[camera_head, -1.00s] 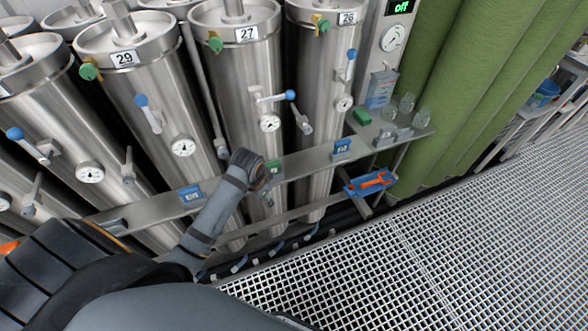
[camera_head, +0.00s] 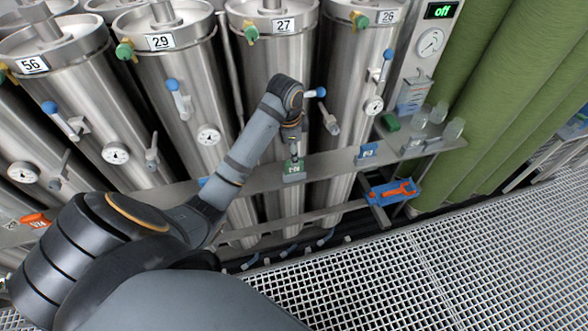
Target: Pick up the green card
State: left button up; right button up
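The green card (camera_head: 294,168) stands upright on the narrow metal shelf in front of the vessels, below vessel 27. My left arm reaches in from the lower left. My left gripper (camera_head: 292,145) points down just above the green card, close to its top edge. It is small and dark in the view, so I cannot tell whether its fingers are open or shut, or whether they touch the card. My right gripper is not in view.
A blue card (camera_head: 367,151) stands farther right on the shelf (camera_head: 330,161). A green block (camera_head: 390,122) and clear jars (camera_head: 438,112) sit at its right end. A blue tray (camera_head: 379,196) with an orange wrench hangs lower. Valve handles and gauges stick out from the vessels behind.

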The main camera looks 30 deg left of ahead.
aim_at(294, 169)
pick_arm(q)
jog(key=f, duration=0.1)
jog(key=f+p, duration=0.1)
jog(key=f, duration=0.1)
jog(key=shift+w, duration=0.3)
jog(key=shift+a+f, duration=0.2)
jog(key=shift+f, duration=0.15)
jog(key=f, duration=0.3)
jog(key=w+f+p, duration=0.1)
jog(key=shift+a+f, duration=0.25)
jog(key=c, duration=0.4)
grip_shut()
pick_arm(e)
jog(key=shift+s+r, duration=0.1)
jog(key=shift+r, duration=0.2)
